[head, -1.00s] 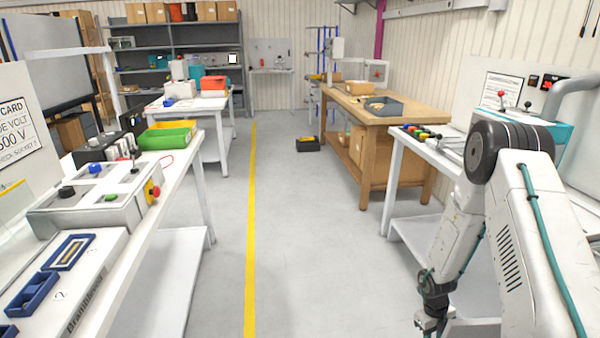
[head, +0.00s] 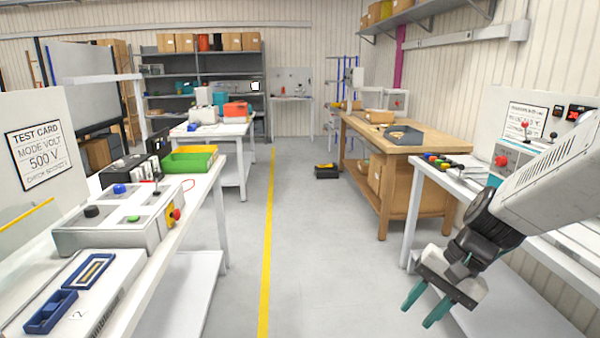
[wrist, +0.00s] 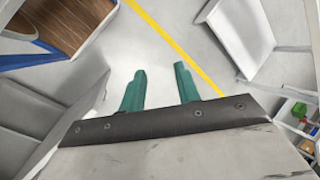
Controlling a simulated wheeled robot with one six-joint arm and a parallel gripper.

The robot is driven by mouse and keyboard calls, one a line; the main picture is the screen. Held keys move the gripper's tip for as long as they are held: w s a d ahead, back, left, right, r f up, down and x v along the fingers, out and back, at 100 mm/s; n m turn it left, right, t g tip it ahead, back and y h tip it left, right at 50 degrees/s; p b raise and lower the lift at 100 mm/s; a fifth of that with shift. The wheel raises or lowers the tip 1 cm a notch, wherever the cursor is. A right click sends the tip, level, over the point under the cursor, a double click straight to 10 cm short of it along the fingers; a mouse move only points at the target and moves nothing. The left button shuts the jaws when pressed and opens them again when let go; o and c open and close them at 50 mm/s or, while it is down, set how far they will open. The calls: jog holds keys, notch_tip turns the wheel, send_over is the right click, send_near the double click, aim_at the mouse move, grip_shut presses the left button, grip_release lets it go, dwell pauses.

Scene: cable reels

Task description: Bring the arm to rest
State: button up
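My gripper (head: 427,303) is at the lower right of the head view, in front of the right-hand white bench and above the grey floor. Its two green fingers are apart with nothing between them. The arm comes in from the right edge and slopes down to the left. In the wrist view the open fingers (wrist: 160,90) point over bare floor, with the yellow line beyond them.
A white bench (head: 415,205) stands right, close to my arm. A wooden workbench (head: 425,148) is beyond it. The aisle along the yellow line (head: 267,240) is clear.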

jog(key=s+d+r+n+h, duration=0.2)
jog(key=s+r, duration=0.3)
jog(key=s, duration=0.3)
jog(key=s+d+r+n+t+h, duration=0.1)
jog(key=s+d+r+n+h, duration=0.1)
jog(key=s, duration=0.6)
jog(key=shift+s+d+r+n+t+h, duration=0.25)
jog(key=shift+r+n+h, duration=0.6)
jog(key=shift+r, duration=0.9)
jog(key=shift+a, duration=0.1)
